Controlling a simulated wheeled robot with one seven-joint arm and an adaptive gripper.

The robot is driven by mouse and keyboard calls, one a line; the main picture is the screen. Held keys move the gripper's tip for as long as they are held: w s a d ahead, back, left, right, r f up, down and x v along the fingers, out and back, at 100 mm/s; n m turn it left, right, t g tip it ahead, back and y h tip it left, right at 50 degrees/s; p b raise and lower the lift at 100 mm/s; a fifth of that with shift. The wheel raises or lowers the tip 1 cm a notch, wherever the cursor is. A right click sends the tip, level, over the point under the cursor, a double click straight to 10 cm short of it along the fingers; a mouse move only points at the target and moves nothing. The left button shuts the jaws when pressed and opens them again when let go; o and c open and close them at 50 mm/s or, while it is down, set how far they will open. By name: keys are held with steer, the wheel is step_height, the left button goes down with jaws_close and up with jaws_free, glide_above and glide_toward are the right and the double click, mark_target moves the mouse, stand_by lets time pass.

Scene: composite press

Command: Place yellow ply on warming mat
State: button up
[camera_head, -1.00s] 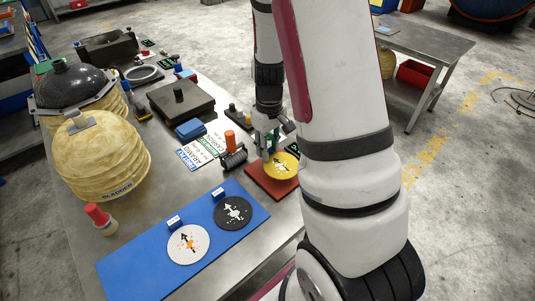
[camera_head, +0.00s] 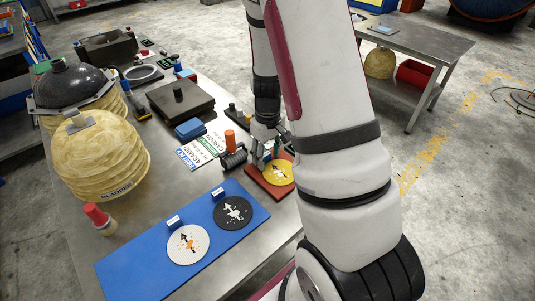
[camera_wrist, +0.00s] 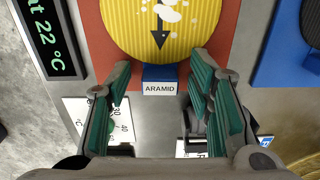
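The yellow ply (camera_head: 279,173), a ribbed disc with a black arrow and white marks, lies over the red-brown mat (camera_head: 262,187). The wrist view shows the ply (camera_wrist: 130,32) at the top, with the mat (camera_wrist: 100,62) around it. A blue block labelled ARAMID (camera_wrist: 160,79) sits at the ply's near edge. My gripper (camera_head: 264,155) is at the ply's edge. In the wrist view its two green-padded fingers (camera_wrist: 160,72) are apart, one on each side of the block, with gaps to both sides. My arm hides the mat's right part.
A digital display reading 22 °C (camera_wrist: 47,35) stands beside the mat. A blue board (camera_head: 140,262) carries a white disc (camera_head: 188,245) and a black disc (camera_head: 233,213). Printed cards (camera_head: 198,150), a black cylinder (camera_head: 234,160) and an orange-red cylinder (camera_head: 230,137) lie near my gripper.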

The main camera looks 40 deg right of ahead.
step_height(320, 180, up, 12)
steer(key=p, duration=0.1)
steer(key=s+a+r+t, duration=0.2)
steer(key=s+a+r, duration=0.5)
steer(key=a+r, duration=0.45)
steer(key=s+a+r, duration=0.2)
steer(key=s+a, duration=0.1)
steer(key=s, duration=0.3)
steer(key=s+a+r+t, duration=0.1)
steer(key=s+a+r, duration=0.1)
steer(key=s, duration=0.5)
steer(key=shift+a+r+t, duration=0.2)
steer(key=shift+a+t, duration=0.1)
steer(key=shift+a, duration=0.25)
